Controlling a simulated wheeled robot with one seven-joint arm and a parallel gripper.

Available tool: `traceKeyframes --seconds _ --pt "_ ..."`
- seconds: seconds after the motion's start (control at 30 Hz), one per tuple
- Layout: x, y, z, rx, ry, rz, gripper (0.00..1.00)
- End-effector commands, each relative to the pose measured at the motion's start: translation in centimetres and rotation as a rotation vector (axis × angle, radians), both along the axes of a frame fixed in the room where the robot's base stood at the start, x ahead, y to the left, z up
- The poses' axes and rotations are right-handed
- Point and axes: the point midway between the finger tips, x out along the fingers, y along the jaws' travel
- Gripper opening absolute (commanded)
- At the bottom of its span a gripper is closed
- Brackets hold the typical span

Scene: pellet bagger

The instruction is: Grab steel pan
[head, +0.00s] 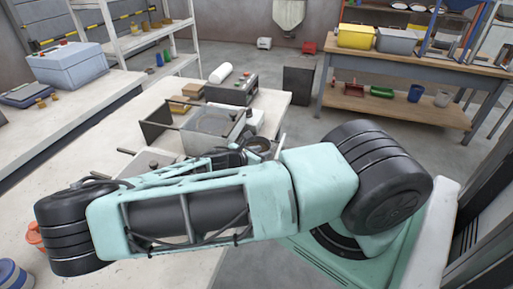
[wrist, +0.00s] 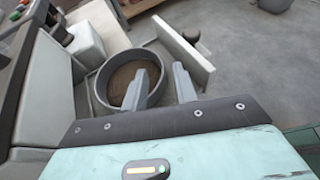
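A round grey pan (wrist: 97,97) with a brown inside lies ahead of my gripper (wrist: 161,70) in the wrist view; I take it for the steel pan. The two grey fingers are apart. The left finger overlaps the inside of the pan, and the right finger is outside its right rim, so that stretch of rim shows between them. I cannot tell whether either finger touches it. In the head view, my arm hides most of the area around the gripper, and only part of a round pan (head: 259,144) shows beyond it.
A pale upright board (wrist: 183,50) stands close to the right of the pan in the wrist view. A white block (wrist: 86,40) is at its upper left. In the head view, an open metal-framed box (head: 208,122) and a dark control box (head: 232,90) share the bench.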

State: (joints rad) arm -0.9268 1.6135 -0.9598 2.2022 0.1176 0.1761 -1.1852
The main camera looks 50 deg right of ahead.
Motion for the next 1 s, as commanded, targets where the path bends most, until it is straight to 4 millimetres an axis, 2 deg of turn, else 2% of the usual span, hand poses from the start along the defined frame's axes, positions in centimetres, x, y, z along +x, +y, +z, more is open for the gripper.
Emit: traceKeyframes --seconds 0.2,0.5,0.53,0.6,0.63,1.0 --pt "0.0 -2.6 -1.2 -0.001 0.002 -0.002 0.28" --pt "0.1 -3.0 -1.6 0.000 0.001 0.000 0.28" --pt "0.1 -3.0 -1.6 0.000 0.001 0.000 0.23" --pt "0.1 -3.0 -1.6 0.000 0.001 0.000 0.03" --pt "0.1 -3.0 -1.6 0.000 0.001 0.000 0.00" --pt "0.1 -3.0 -1.7 0.002 0.001 0.000 0.00"
